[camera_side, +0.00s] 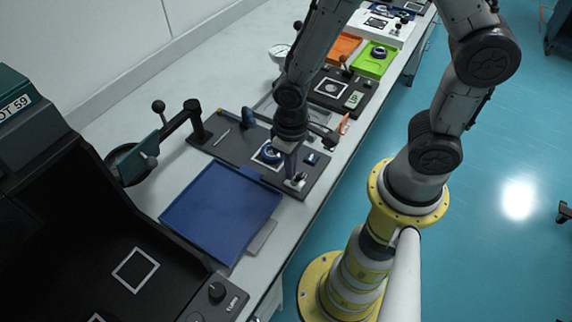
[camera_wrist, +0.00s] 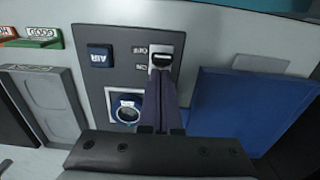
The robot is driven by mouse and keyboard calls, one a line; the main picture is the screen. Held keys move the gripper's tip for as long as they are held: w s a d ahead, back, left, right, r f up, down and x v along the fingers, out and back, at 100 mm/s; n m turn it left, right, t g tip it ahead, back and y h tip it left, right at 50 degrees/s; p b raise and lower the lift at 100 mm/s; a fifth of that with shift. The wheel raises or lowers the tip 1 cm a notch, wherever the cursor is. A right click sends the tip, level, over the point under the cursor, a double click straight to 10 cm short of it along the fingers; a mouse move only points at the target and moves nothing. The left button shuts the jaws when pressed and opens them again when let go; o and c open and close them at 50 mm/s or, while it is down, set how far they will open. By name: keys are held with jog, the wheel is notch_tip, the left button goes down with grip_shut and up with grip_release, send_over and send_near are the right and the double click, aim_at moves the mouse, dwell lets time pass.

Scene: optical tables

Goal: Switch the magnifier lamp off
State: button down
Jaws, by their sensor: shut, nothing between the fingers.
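The magnifier lamp (camera_side: 130,163) is at the left in the side view, with a dark round head on a black jointed arm (camera_side: 178,123) fixed to a dark base board (camera_side: 232,150). I cannot tell whether it is lit. A small switch (camera_wrist: 165,57) with a pale housing sits near the board's edge in the wrist view, beside two small labels. It also shows in the side view (camera_side: 297,182). My gripper (camera_wrist: 160,76) is shut and empty, pointing down with its fingertips right at the switch. The fingers hide part of it, and I cannot tell whether they touch.
A blue tray (camera_side: 222,210) lies beside the board. A round blue-ringed item (camera_wrist: 127,107) sits on a white-framed square near my fingers. A blue block marked AIR (camera_wrist: 100,55) is on the same board. A grey tray (camera_wrist: 45,100) lies on the other side.

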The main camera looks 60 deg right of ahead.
jog(key=shift+r, duration=0.1)
notch_tip(320, 180, up, 7)
jog(key=w, duration=0.1)
jog(key=shift+w, duration=0.15)
dwell(0.8)
jog(key=d+r+m+t, duration=0.1)
jog(key=d+r+t, duration=0.35)
jog(key=r, duration=0.75)
jog(key=s+d+r+n+t, duration=0.1)
jog(key=s+d+r, duration=0.2)
jog(key=s, duration=0.6)
jog(key=shift+s+r, duration=0.3)
jog(key=shift+r, duration=0.05)
